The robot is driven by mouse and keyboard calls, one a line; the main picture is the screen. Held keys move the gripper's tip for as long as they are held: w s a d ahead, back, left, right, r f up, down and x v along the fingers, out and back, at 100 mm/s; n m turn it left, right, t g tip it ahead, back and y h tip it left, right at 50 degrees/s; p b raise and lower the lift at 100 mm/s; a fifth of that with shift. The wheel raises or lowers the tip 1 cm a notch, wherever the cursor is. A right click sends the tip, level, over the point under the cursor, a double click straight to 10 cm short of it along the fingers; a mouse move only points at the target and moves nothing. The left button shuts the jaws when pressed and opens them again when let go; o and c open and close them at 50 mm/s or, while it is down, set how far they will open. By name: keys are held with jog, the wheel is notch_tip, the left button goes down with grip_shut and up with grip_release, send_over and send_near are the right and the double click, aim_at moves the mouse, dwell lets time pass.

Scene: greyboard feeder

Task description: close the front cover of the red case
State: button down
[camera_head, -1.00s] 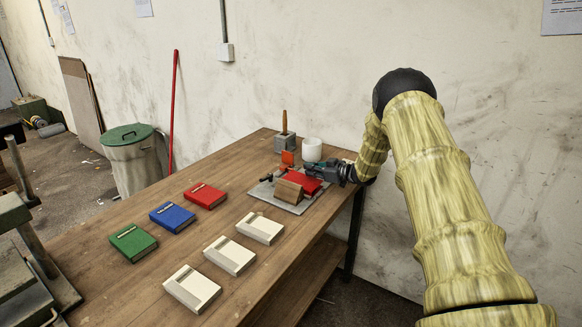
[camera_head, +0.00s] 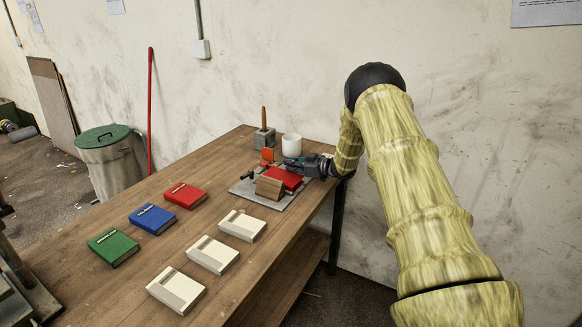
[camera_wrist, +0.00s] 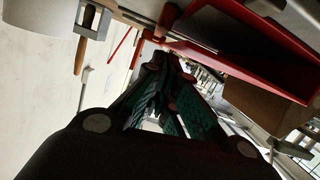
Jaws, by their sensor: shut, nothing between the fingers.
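The red case (camera_head: 287,178) lies on a grey plate (camera_head: 285,204) near the far right corner of the table, behind a brown wooden block (camera_head: 269,188). My gripper (camera_head: 288,163) is just behind the case, low and close to it, with its fingers pointing left. In the wrist view the red case (camera_wrist: 245,62) shows at upper right as a red panel with a raised edge, beside my shut, empty fingertips (camera_wrist: 160,62). I cannot tell whether they touch it. The front cover's exact angle is not clear.
A white cup (camera_head: 291,145), a grey block holder (camera_head: 263,139) with an upright handle and an orange piece (camera_head: 267,155) stand behind the plate. Red (camera_head: 186,195), blue (camera_head: 153,219) and green (camera_head: 113,247) cases and several white ones (camera_head: 212,254) lie nearer on the table.

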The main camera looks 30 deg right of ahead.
notch_tip(320, 180, up, 4)
jog(key=shift+f+p, duration=0.15)
jog(key=shift+p, duration=0.8)
jog(key=shift+s+d, duration=0.2)
jog(key=shift+s, duration=0.15)
jog(key=b+v, duration=0.2)
jog(key=v, duration=0.7)
jog(key=shift+d+b, duration=0.2)
jog(key=shift+b, duration=0.1)
